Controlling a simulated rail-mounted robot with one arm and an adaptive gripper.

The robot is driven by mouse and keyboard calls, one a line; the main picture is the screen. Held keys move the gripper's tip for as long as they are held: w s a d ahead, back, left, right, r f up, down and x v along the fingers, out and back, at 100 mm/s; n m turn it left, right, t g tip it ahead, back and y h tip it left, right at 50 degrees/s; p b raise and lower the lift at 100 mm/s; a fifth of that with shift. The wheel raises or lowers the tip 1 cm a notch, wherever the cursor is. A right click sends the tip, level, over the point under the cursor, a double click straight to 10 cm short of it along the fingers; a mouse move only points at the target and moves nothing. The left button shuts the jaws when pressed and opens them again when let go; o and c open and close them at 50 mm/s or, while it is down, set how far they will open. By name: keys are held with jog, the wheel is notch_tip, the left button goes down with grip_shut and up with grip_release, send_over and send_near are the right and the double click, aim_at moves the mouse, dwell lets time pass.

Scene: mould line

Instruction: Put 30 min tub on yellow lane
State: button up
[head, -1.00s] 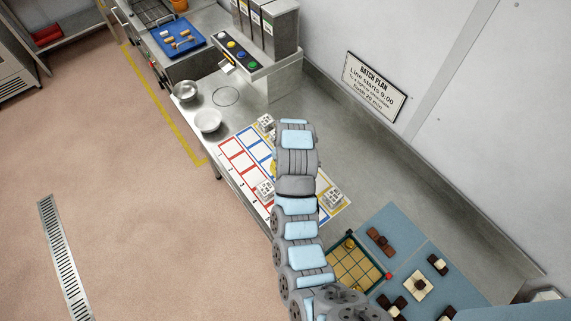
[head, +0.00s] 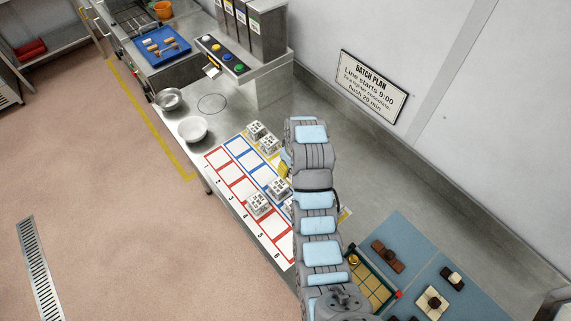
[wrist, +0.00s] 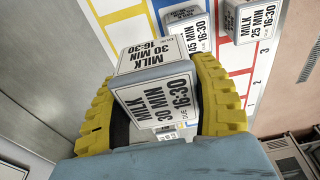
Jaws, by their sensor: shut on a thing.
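My gripper (wrist: 165,118) has its yellow fingers shut around a white-and-grey tub (wrist: 155,103) labelled MILK 30 MIN 16:30 in the wrist view. The label shows on two of its faces, and the tub looks tilted in that view. In the head view my arm hides the tub; only a bit of yellow finger (head: 284,168) shows. The lane sheet has a yellow lane (wrist: 122,14) on the wall side, then a blue lane and a red lane. In the wrist view the yellow lane lies beyond the held tub, at upper left. I cannot tell the tub's height above the sheet.
A 45 MIN tub (wrist: 200,38) and a 25 MIN tub (wrist: 250,20) stand beyond my gripper. Two tubs (head: 257,131) stand at the sheet's far end. Chocolate tray (head: 372,287) lies at lower right.

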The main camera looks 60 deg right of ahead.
jog(key=w+d+f+b, duration=0.1)
jog(key=w+d+b, duration=0.1)
jog(key=b, duration=0.1)
jog(key=w+d+f+b, duration=0.1)
jog(key=d+f+b, duration=0.1)
jog(key=b, duration=0.1)
jog(key=w+d+f+b, duration=0.2)
jog(key=b, duration=0.2)
jog(key=shift+w+d+f, duration=0.15)
jog(key=shift+w+d, duration=0.1)
jog(key=shift+w, duration=0.1)
jog(key=shift+w+d+f, duration=0.5)
jog(key=shift+f, duration=0.25)
jog(key=shift+w+d+f, duration=0.45)
jog(key=shift+d+f, duration=0.05)
jog(key=shift+f, duration=0.25)
jog(key=shift+f, duration=0.1)
jog(key=shift+w+d+f, duration=0.1)
jog(key=shift+d+f, duration=0.05)
jog(key=shift+f, duration=1.55)
